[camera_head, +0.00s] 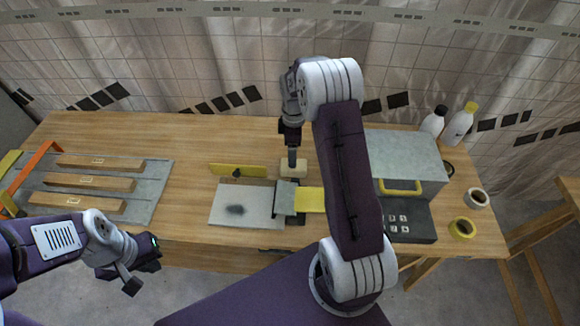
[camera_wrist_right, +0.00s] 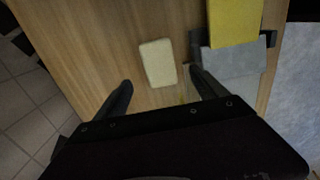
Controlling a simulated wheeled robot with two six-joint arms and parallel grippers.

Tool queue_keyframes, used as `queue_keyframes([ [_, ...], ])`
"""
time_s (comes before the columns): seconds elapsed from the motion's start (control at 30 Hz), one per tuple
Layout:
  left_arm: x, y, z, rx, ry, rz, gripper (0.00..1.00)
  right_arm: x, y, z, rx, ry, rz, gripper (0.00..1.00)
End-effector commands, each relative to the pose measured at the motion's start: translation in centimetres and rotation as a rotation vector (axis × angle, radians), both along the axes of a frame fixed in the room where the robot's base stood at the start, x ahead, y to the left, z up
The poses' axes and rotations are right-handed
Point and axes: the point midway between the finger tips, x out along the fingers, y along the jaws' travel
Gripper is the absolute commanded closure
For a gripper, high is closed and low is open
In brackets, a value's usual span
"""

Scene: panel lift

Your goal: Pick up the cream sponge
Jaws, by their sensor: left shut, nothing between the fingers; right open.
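The cream sponge (camera_head: 293,168) lies on the wooden table, near the middle of the head view. It also shows in the right wrist view (camera_wrist_right: 157,62) as a pale block, wholly visible. My right gripper (camera_head: 292,160) points down close to the sponge, and its tips overlap the sponge in the head view. In the right wrist view my right gripper (camera_wrist_right: 163,88) is open, with its fingers spread wider than the sponge and nothing between them. How high the tips are above the table is hard to tell. My left gripper (camera_head: 138,274) is shut and empty, in front of the table at lower left.
A yellow piece (camera_head: 310,201) with a grey block (camera_head: 285,198) sits just in front of the sponge, beside a pale plate (camera_head: 237,207). A yellow strip (camera_head: 225,170) stands to the left. A grey case (camera_head: 408,158) stands right. Wooden bars (camera_head: 95,183) lie far left.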

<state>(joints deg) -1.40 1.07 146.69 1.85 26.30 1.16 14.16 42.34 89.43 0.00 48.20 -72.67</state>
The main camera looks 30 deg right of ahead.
Motion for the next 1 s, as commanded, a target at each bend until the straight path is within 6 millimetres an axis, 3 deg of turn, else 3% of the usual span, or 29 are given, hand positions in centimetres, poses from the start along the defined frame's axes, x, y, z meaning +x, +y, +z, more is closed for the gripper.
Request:
queue_keyframes([
  [0.13,0.0,0.0,0.2,0.000,0.000,0.000,1.00,-0.1,0.0,-2.4,0.001,0.004,0.000,0.18],
  [0.37,0.0,0.0,0.4,0.000,0.000,0.000,1.00,-0.2,0.1,-3.7,0.001,0.003,0.000,0.18],
  [0.6,0.0,0.0,0.8,0.000,0.000,0.000,1.00,-0.4,0.3,-7.7,0.001,0.004,0.000,0.18],
  [0.87,0.0,0.0,0.8,0.000,0.000,0.000,1.00,-0.3,0.3,-8.3,0.000,0.000,0.000,0.18],
  [1.0,0.0,0.0,0.8,0.000,0.000,0.000,1.00,-0.3,0.3,-8.2,0.001,0.001,0.000,0.54],
])
